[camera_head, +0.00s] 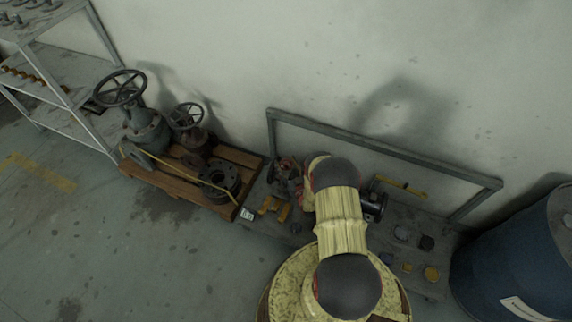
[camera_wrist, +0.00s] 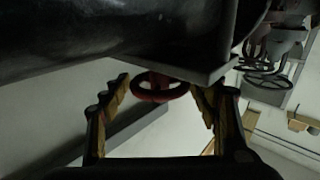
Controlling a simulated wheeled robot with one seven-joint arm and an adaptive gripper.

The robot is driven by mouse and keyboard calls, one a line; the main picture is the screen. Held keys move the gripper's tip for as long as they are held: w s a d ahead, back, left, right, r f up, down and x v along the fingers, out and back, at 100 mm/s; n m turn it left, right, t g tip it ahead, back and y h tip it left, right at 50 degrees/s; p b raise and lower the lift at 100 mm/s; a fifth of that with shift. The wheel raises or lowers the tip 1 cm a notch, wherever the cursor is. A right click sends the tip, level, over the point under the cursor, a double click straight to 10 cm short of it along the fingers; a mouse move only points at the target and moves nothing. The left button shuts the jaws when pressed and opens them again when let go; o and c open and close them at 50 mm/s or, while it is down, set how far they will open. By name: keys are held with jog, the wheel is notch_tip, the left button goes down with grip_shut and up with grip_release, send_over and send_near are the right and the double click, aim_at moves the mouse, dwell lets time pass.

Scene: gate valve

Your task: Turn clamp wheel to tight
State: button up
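A small red clamp wheel (camera_wrist: 163,95) shows in the wrist view, under a dark metal body (camera_wrist: 110,35). My gripper (camera_wrist: 160,88) is open, with one ridged finger on each side of the wheel. Gaps show between the fingers and the wheel rim; I cannot tell how far the wheel reaches in between them. In the head view my arm hides much of the bench middle, and neither the wheel nor my fingers can be made out clearly there.
The grey bench (camera_head: 432,285) has a raised back rail (camera_head: 385,147). Yellow pieces (camera_head: 283,212) lie on it. A wooden pallet (camera_head: 150,176) with old valves stands left, a blue drum (camera_head: 515,255) right. A shelf (camera_head: 75,75) stands far left. Floor at lower left is clear.

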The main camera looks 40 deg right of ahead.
jog(key=c, duration=0.9)
jog(key=shift+o, duration=0.2)
jog(key=shift+a+m+h, duration=0.1)
jog(key=shift+m+h, duration=0.2)
jog(key=shift+h, duration=0.2)
jog(key=shift+m+g+h, duration=0.4)
jog(key=shift+m+h, duration=0.1)
jog(key=shift+h, duration=0.2)
jog(key=m+g+h, duration=0.1)
jog(key=h, duration=0.1)
jog(key=m+g+h, duration=0.1)
jog(key=m+h, duration=0.1)
jog(key=shift+a+g+h, duration=0.1)
jog(key=shift+g+h, duration=0.2)
jog(key=m+g+h, duration=0.4)
jog(key=g, duration=0.1)
jog(key=shift+m+h, duration=0.3)
jog(key=shift+m, duration=0.1)
jog(key=shift+s+d+m+g+h, duration=0.15)
jog(key=shift+m+g+h, duration=0.3)
jog(key=shift+m+g, duration=0.5)
jog(key=shift+w+d+m+g+h, duration=0.1)
jog(key=shift+m+g+h, duration=0.4)
jog(key=shift+g, duration=0.85)
jog(key=shift+m+g, duration=0.25)
jog(key=shift+g, duration=0.05)
